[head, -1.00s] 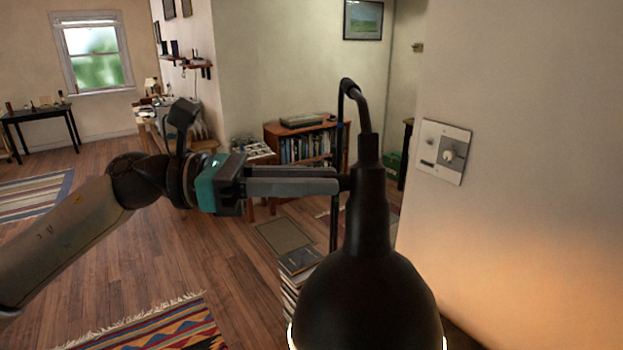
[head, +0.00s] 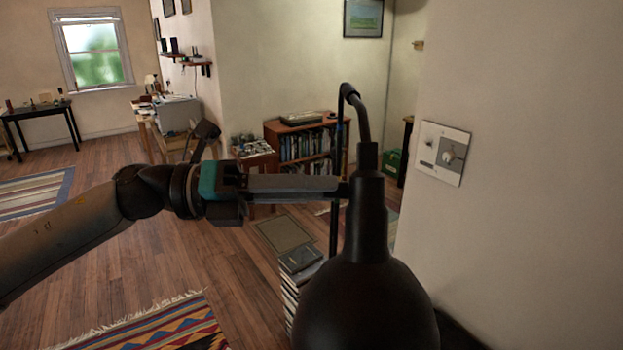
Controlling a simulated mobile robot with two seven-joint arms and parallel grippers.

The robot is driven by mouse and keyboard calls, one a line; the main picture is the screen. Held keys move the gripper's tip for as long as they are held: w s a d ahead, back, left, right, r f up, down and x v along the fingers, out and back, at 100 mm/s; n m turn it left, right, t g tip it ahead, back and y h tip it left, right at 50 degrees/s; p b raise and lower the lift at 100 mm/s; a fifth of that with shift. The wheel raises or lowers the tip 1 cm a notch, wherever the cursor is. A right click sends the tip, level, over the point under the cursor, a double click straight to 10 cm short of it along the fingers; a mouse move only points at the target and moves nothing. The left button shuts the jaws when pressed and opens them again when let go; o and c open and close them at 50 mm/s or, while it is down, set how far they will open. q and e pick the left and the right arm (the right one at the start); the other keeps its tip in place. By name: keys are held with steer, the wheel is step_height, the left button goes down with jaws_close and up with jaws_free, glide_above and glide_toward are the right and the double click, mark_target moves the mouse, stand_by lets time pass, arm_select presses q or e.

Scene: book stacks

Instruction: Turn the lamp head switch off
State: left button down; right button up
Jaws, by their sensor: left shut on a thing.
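The black lamp head (head: 365,300) hangs in the right-centre foreground from a curved neck on a thin dark pole. No glow shows at its rim, and the wall beside it is unlit. A small dark switch (head: 345,190) sticks out from the left side of the lamp's narrow upper part. My left gripper (head: 337,189) reaches in from the left, its grey fingers level and shut on the switch. The fingertips hide most of the switch. My right gripper is not in view.
A stack of books (head: 299,262) stands behind the lamp. A wall plate with a dial (head: 443,153) is on the near right wall. A low bookcase (head: 305,143) stands further back. Open wooden floor and a patterned rug (head: 160,330) lie at left.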

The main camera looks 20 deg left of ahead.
arm_select(q)
steer(key=shift+r+n+t+p, duration=0.15)
steer(key=shift+n+t+p, duration=0.15)
steer(key=shift+n+p, duration=2.55)
steer(key=shift+n+b, duration=0.75)
steer(key=shift+n, duration=0.1)
steer(key=c, duration=0.7)
jaws_free()
steer(key=shift+c, duration=0.2)
steer(key=shift+a+f, duration=0.1)
steer(key=shift+f, duration=0.1)
